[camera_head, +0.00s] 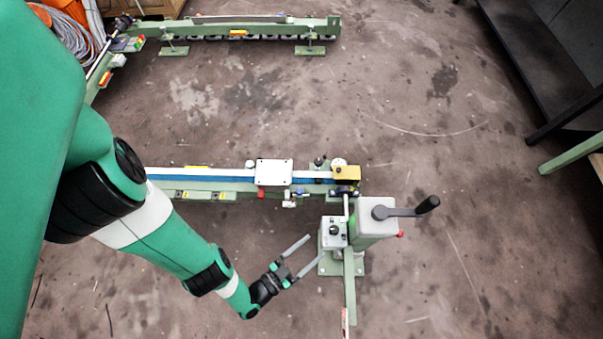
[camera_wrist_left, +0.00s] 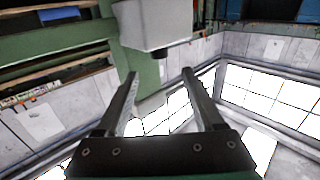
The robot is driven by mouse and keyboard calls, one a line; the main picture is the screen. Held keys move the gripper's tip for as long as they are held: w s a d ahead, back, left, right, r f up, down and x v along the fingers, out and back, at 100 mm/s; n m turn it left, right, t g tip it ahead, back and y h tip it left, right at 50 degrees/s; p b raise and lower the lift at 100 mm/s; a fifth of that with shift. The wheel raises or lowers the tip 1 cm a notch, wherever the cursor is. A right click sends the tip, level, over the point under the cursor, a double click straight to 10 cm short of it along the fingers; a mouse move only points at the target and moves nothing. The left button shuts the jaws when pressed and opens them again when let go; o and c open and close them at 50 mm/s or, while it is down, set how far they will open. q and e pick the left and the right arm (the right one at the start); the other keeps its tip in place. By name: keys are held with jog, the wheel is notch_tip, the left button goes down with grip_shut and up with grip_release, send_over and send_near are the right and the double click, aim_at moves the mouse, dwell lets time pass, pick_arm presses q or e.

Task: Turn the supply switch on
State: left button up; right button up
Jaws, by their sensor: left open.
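A small light-grey box (camera_head: 334,239) with a dark round knob (camera_head: 334,230) on top stands on the green post at the centre right. It may carry the supply switch, but no label is readable. My left gripper (camera_head: 315,246) is open and empty, with its fingertips close to the left side of this box. Whether they touch it I cannot tell. In the left wrist view, a light-grey box (camera_wrist_left: 155,24) with a black stub (camera_wrist_left: 160,53) below it shows above and between the open fingers. My right gripper is not in view.
A larger grey box (camera_head: 375,224) with a black crank handle (camera_head: 408,210) stands just right of the small box. A green rail (camera_head: 225,194) with a white plate (camera_head: 273,172) and a yellow block (camera_head: 346,172) lies behind.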

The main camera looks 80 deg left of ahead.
aim_at(334, 228)
pick_arm(q)
jog(key=x, duration=1)
jog(key=shift+f+b, duration=0.15)
jog(key=shift+b, duration=0.2)
jog(key=shift+m+t+h, duration=0.3)
jog(key=shift+m+h, duration=0.2)
jog(key=shift+h, duration=0.2)
jog(key=shift+a+m+t+h, duration=0.2)
jog(key=shift+m+t+h, duration=0.3)
jog(key=shift+m+h, duration=0.5)
jog(key=shift+w+d+m+t+h, duration=0.15)
jog(key=shift+m+h, duration=0.25)
jog(key=shift+h, duration=0.5)
jog(key=shift+a+m+t+h, duration=0.15)
jog(key=shift+m+h, duration=0.25)
jog(key=shift+h, duration=0.5)
jog(key=shift+m+h, duration=1.3)
jog(key=shift+h, duration=0.7)
jog(key=shift+s+a+p, duration=0.7)
jog(key=shift+s+p, duration=0.2)
jog(key=shift+s, duration=4.8)
jog(key=s+d+r+m+g+h, duration=0.1)
jog(key=d+m+g+h, duration=0.6)
jog(key=d, duration=1)
jog(key=shift+s+r+m+g+h, duration=0.55)
jog(key=shift+m+h, duration=1.15)
jog(key=shift+h, duration=1.6)
